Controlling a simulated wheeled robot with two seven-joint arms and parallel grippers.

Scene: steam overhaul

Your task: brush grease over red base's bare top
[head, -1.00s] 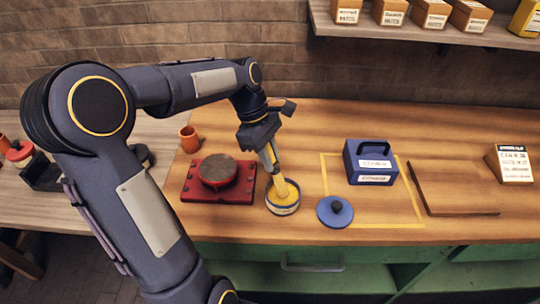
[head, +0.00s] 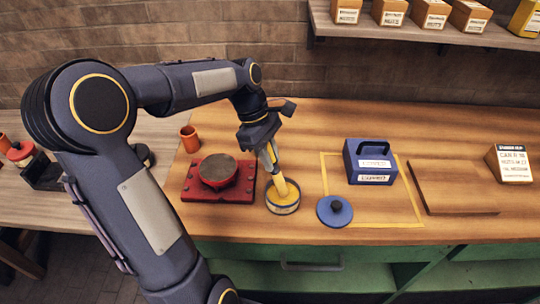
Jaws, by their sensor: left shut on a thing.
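The red base (head: 218,178) sits on the wooden bench, a square red plate with a round raised part. Its round top is brownish grey and I see no grease on it. Right of it stands an open grease tin (head: 283,199) with yellow grease inside. My left gripper (head: 268,155) is above the tin, shut on a brush (head: 279,184) whose yellow lower end points down into the tin. How deep the brush reaches is hidden by the tin's rim. My right gripper is not in view.
A blue lid with a dark knob (head: 334,211) lies right of the tin. A blue box (head: 370,162) stands in a yellow marked outline. An orange cup (head: 190,139) stands behind the red base. A wooden board (head: 453,188) lies farther right.

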